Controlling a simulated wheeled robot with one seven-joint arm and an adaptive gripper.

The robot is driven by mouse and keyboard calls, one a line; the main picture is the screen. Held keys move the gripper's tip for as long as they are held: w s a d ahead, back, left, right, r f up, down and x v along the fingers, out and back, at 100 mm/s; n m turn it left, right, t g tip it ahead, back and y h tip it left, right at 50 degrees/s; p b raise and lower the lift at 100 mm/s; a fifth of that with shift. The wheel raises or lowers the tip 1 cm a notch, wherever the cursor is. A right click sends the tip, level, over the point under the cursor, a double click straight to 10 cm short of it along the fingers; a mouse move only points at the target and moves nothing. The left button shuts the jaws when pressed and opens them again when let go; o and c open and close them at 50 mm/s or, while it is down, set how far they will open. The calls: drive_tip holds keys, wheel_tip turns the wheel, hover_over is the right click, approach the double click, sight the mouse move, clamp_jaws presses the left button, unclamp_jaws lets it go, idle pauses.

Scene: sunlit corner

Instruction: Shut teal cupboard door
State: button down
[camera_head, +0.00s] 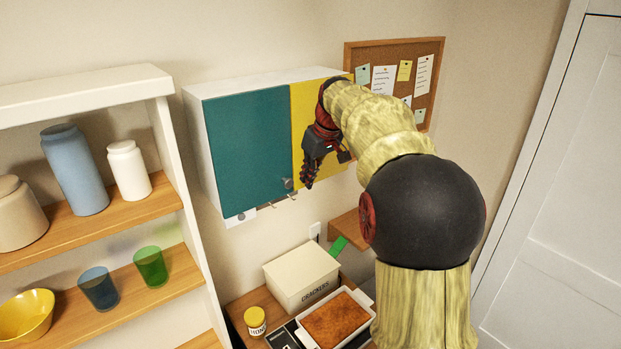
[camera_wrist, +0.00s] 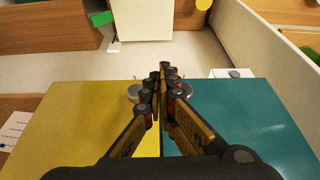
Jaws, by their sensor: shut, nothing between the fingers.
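The teal cupboard door (camera_head: 248,145) is the left door of a white wall cupboard (camera_head: 203,150). It looks flush with the cupboard front and in line with the yellow door, with no clear gap. Its round grey knob (camera_head: 288,183) is at the lower right corner. In the wrist view the teal door (camera_wrist: 250,120) fills the right side. My gripper (camera_head: 309,182) is shut and empty, in front of the yellow door close to the seam. In the wrist view its fingertips (camera_wrist: 164,72) are between the two knobs; contact cannot be told.
The yellow door (camera_head: 304,110) is partly hidden by my arm. A cork board (camera_head: 391,52) hangs to the right. Open shelves (camera_head: 110,222) with jars and cups stand at left. Below are a cracker box (camera_head: 300,270), a yellow-lidded jar (camera_head: 255,318) and a baking dish (camera_head: 337,320).

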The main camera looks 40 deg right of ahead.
drive_tip(key=shift+w+b+v, duration=0.25)
drive_tip(key=shift+b+v, duration=0.25)
drive_tip(key=shift+v, duration=4.3)
wheel_tip(320, 180, down, 8)
drive_tip(key=s+m, duration=0.2)
drive_tip(key=m, duration=0.2)
drive_tip(key=s+a+f+n+b, duration=0.1)
drive_tip(key=s+a+f+b, duration=0.7)
drive_tip(key=f, duration=0.3)
drive_tip(key=s+a+f+n+b, duration=0.1)
drive_tip(key=s+a+f+b, duration=0.7)
drive_tip(key=a+f, duration=0.3)
drive_tip(key=s+a+f+n+t+b, duration=0.1)
drive_tip(key=s+a+f+b, duration=0.7)
drive_tip(key=f, duration=0.5)
drive_tip(key=shift+s+a+f+n+b, duration=0.35)
drive_tip(key=shift+a+b, duration=0.4)
drive_tip(key=shift+a, duration=0.25)
